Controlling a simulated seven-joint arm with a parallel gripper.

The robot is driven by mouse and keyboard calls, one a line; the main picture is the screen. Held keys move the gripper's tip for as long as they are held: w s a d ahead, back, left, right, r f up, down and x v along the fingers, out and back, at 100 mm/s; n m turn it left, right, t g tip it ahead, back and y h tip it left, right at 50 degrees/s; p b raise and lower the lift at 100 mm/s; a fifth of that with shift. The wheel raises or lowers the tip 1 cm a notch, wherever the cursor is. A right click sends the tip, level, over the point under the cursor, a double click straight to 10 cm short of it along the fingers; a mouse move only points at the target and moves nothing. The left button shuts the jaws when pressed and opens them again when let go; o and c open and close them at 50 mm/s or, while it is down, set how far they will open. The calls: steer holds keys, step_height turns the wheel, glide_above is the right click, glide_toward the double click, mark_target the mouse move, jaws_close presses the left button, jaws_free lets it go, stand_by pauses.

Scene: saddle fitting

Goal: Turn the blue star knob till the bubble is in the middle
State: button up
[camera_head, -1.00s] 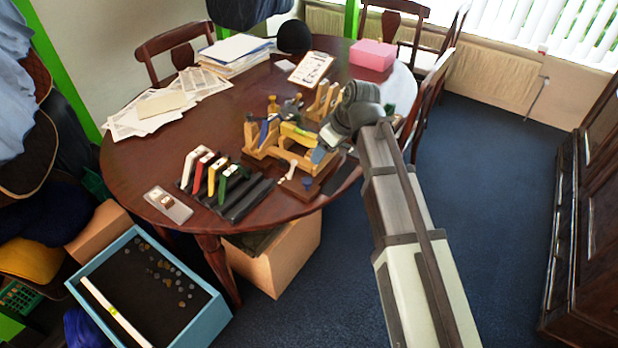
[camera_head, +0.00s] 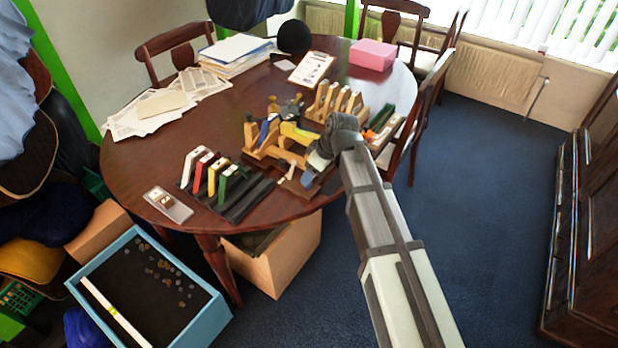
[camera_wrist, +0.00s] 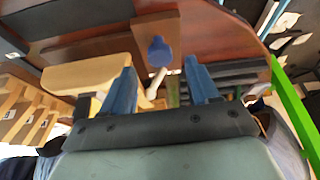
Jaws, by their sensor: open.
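The blue star knob (camera_wrist: 160,50) sits on a brown wooden board (camera_wrist: 160,25) in the wrist view. It is ahead of my gripper (camera_wrist: 163,84), roughly midway between the two blue fingers and apart from them. My gripper is open with nothing between its fingers. A small white peg-like piece (camera_wrist: 156,84) shows beyond the gap, below the knob in the picture. In the head view my gripper (camera_head: 314,168) is at the table's front right edge, over the board, and largely hides the knob. I cannot make out the bubble in either view.
A wooden fixture with a yellow part (camera_head: 297,132) stands close left of my gripper. Coloured clamps in a black rack (camera_head: 240,196) are nearer the front. A wooden slotted stand (camera_head: 338,101) and a tray (camera_head: 383,132) are behind. The table (camera_head: 150,160) holds papers further left.

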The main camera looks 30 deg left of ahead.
steer(key=shift+x, duration=1.9)
steer(key=shift+c, duration=0.2)
steer(key=c, duration=1)
steer(key=shift+s+m+t, duration=0.15)
steer(key=shift+m+t, duration=0.85)
steer(key=shift+m, duration=1.4)
steer(key=shift+a, duration=0.1)
steer(key=o, duration=1)
steer(key=shift+o, duration=0.2)
